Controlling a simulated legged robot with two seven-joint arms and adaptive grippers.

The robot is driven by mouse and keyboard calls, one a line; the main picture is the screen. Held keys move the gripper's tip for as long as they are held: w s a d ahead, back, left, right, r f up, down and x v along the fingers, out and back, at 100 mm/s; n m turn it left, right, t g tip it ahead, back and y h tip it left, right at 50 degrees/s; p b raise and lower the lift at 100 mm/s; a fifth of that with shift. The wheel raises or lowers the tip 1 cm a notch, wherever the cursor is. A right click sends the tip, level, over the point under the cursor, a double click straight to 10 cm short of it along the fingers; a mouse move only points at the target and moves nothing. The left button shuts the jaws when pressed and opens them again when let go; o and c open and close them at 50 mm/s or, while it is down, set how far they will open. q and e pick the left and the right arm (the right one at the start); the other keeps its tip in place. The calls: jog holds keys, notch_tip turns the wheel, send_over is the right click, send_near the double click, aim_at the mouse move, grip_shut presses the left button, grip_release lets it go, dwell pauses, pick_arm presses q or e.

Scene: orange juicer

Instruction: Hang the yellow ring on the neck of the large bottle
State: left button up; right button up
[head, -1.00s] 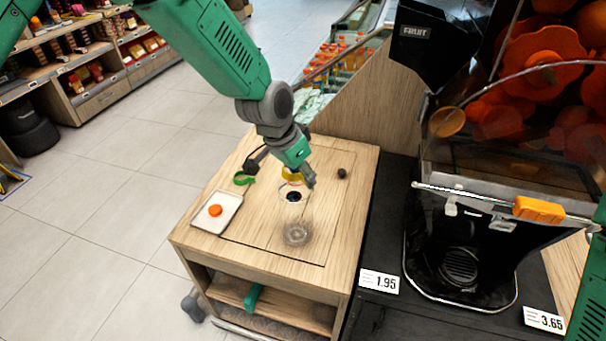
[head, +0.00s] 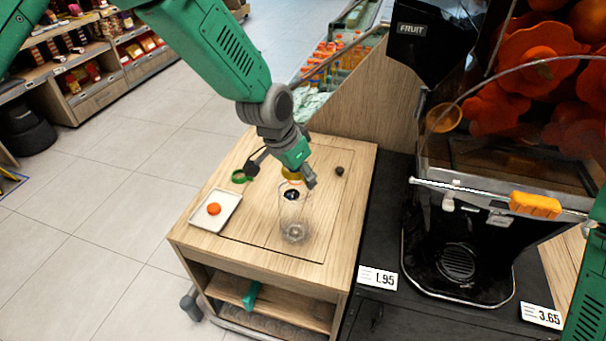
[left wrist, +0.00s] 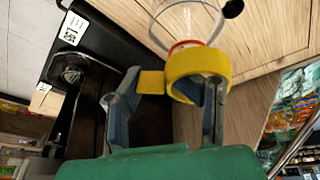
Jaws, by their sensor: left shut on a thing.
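The large bottle (head: 293,218) is clear and stands upright on the wooden table. Its mouth, with a red-orange rim, shows in the left wrist view, where the clear bottle (left wrist: 187,20) extends beyond the yellow ring. My left gripper (head: 305,183) is over the bottle's top and shut on the yellow ring (head: 290,174). In the left wrist view the ring (left wrist: 200,64) and its flat tab lie at the fingers (left wrist: 165,100). The ring overlaps the bottle's mouth in the picture; I cannot tell whether it is around the neck. My right gripper is not in view.
A small dark ball (head: 339,170) is to the right. The black juicer (head: 458,240) stands further right. The table's front right is clear.

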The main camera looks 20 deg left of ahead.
pick_arm(q)
jog(key=shift+o, duration=0.2)
jog(key=shift+s+a+f+b, duration=0.1)
jog(key=shift+f+b, duration=0.2)
jog(key=shift+f, duration=0.65)
jog(key=shift+f, duration=0.1)
jog(key=shift+w+f, duration=0.2)
jog(key=shift+w, duration=0.05)
grip_shut()
jog(key=o, duration=1.6)
grip_release()
jog(key=shift+r, duration=0.1)
